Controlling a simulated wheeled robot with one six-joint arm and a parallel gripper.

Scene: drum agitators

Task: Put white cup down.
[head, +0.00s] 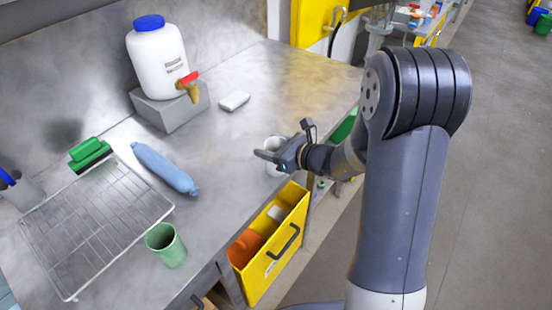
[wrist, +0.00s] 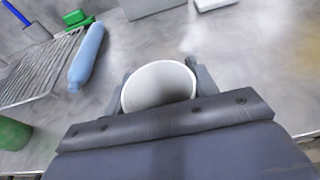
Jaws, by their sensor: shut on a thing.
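The white cup (wrist: 160,84) is upright between the two fingers of my gripper (wrist: 160,88) in the wrist view, with its round open rim facing the camera. My gripper is shut on it. In the head view the white cup (head: 274,145) shows partly behind my gripper (head: 268,157), over the right edge area of the grey metal worktop (head: 235,135). The fingers hide part of the cup. I cannot tell whether its base touches the worktop.
A green cup (head: 166,245), a wire rack (head: 95,225) and a blue bottle (head: 164,168) are left of my gripper. A white jug (head: 158,65) with a tap stands on a grey block (head: 170,108). An open yellow drawer (head: 273,245) lies below the edge. The middle worktop is clear.

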